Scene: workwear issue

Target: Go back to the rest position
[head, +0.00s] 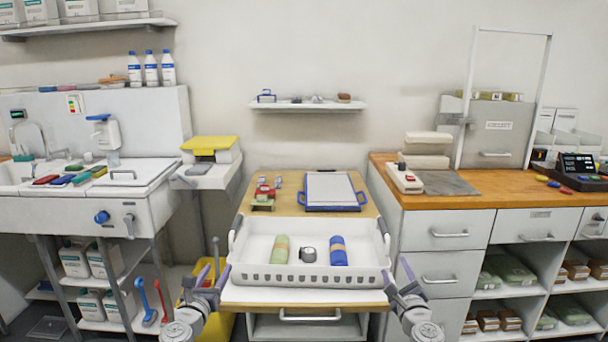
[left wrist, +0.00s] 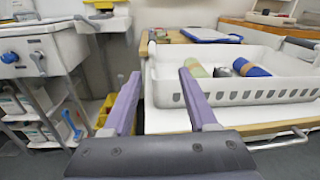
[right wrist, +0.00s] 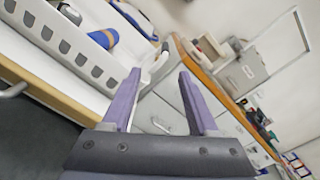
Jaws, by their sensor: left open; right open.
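My left gripper (head: 210,275) is open and empty at the front left corner of the white basket (head: 310,278). In the left wrist view its two purple fingers (left wrist: 158,98) stand apart, with nothing between them. My right gripper (head: 398,276) is open and empty at the basket's front right corner. In the right wrist view its fingers (right wrist: 157,98) are apart, over the drawer fronts. The basket stands on the wooden-topped table. It holds a green roll (head: 280,249), a small grey and black item (head: 308,254) and a blue roll with an orange band (head: 337,251).
Behind the basket lie a blue-edged clipboard or tray (head: 330,190) and small red items (head: 265,190). A sink unit (head: 90,205) stands at left with a yellow bin (head: 215,325) beside it. A drawer cabinet (head: 440,235) with wooden counter stands close at right.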

